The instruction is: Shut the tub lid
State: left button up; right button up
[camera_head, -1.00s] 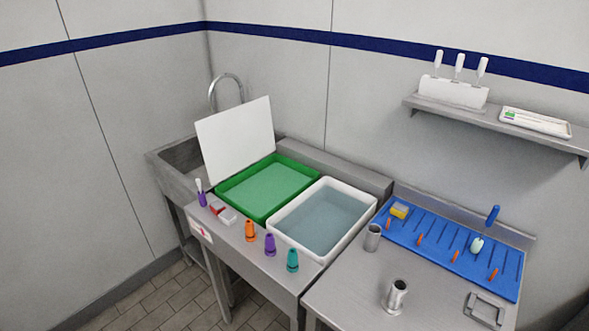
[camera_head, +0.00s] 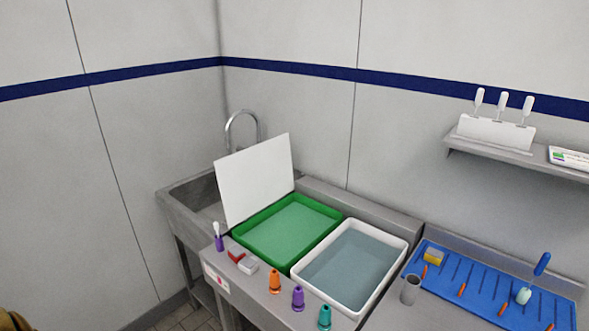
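The green tub (camera_head: 322,213) stands on the steel counter, filled with a flat green surface. A white lid (camera_head: 254,178) stands tilted up along its left side, so the tub is open. A white tub (camera_head: 402,247) with grey-blue contents stands right beside it and has no lid on it. Neither of my grippers shows in the head view.
A sink with a curved tap (camera_head: 241,118) lies behind the lid. Orange (camera_head: 274,281), purple (camera_head: 298,298) and teal (camera_head: 324,317) cone-shaped pieces stand along the counter's front edge. A small brush (camera_head: 219,239) and two small boxes stand near the green tub. A blue board (camera_head: 478,285) lies at right.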

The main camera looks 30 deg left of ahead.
aim_at(252, 180)
jog(key=j+z, duration=0.2)
jog(key=j, duration=0.35)
jog(key=j+z, duration=0.15)
jog(key=j, duration=0.45)
jog(key=j+z, duration=0.2)
jog(key=j, duration=0.35)
jog(key=k+j+z, duration=0.15)
jog(key=j, duration=0.4)
jog(key=k+j, duration=0.1)
jog(key=j, duration=0.4)
jog(key=k+j, duration=0.1)
jog(key=j, duration=0.45)
jog(key=k+j, duration=0.1)
jog(key=j, duration=0.4)
jog(key=k+j, duration=0.1)
jog(key=j, duration=0.45)
jog(key=j+z, duration=0.1)
jog(key=j, duration=0.4)
jog(key=k, duration=0.05)
